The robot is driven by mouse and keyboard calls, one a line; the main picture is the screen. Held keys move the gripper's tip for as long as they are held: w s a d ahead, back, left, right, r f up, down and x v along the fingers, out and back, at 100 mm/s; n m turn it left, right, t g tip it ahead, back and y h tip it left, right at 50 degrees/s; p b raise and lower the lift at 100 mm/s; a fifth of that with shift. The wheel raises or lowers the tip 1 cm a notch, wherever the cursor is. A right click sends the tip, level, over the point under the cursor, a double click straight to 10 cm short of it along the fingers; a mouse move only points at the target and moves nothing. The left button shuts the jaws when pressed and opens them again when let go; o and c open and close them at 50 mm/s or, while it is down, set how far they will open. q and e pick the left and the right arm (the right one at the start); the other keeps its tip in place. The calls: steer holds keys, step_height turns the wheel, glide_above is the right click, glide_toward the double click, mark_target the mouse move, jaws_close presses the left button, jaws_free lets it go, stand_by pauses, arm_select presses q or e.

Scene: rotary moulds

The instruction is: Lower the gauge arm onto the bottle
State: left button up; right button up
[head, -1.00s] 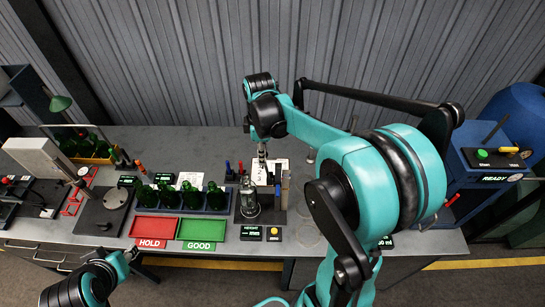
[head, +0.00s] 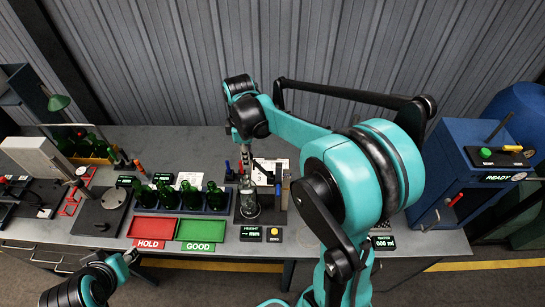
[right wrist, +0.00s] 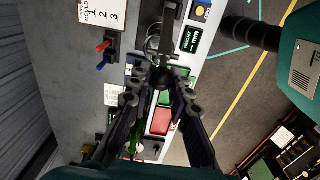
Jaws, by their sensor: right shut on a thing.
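A clear bottle (head: 249,202) stands upright on the dark plate of the height gauge. The black gauge arm (head: 264,171) slants up to the left from the gauge's post (head: 278,194), above the bottle. My right gripper (head: 246,165) is at the arm's raised end, above the bottle. In the right wrist view its fingers (right wrist: 161,88) close on a dark round knob (right wrist: 162,77) at the end of the gauge arm. The clear bottle (right wrist: 153,45) shows partly behind the arm there. My left gripper (head: 129,256) is at the table's front edge; its fingers are too small to read.
Several green bottles (head: 180,196) stand in a rack left of the gauge. A red HOLD tray (head: 153,228) and a green GOOD tray (head: 202,228) lie in front. A HEIGHT display (head: 251,233) is before the gauge. A blue READY cabinet (head: 470,175) stands at the right.

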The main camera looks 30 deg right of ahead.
steer(key=shift+w+a+f+b, duration=0.35)
steer(key=shift+a+f+b, duration=0.1)
steer(key=shift+a+f, duration=0.15)
steer(key=shift+w+a+f+b, duration=0.3)
steer(key=shift+a+f+b, duration=0.1)
steer(key=shift+a+f, duration=0.15)
steer(key=o, duration=1.7)
steer(key=shift+c, duration=0.2)
steer(key=shift+r, duration=0.1)
step_height(320, 180, up, 7)
steer(key=p, duration=0.4)
steer(key=shift+p, duration=0.4)
